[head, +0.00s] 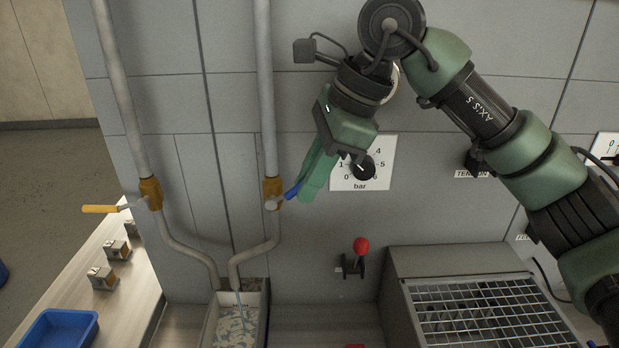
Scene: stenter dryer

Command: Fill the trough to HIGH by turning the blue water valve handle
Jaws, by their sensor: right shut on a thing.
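The blue water valve handle (291,194) sticks out to the right and slightly up from a brass valve body (272,188) on the right-hand pipe. My right gripper (306,190) is shut on the handle's outer end and hides part of it. The trough (209,325) stands below the pipe outlets. A thin stream of water (239,302) runs from the right-hand pipe into it, and rippling water shows inside. A mark on the trough's back wall is too small to read surely. My left gripper is not in view.
A second valve with an orange handle (100,209) sits on the left pipe. A bar dial (364,167) is just right of my right gripper. Below are a red-knobbed lever (361,246) and a wire-grid box (480,312). A blue bin (60,330) stands at lower left.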

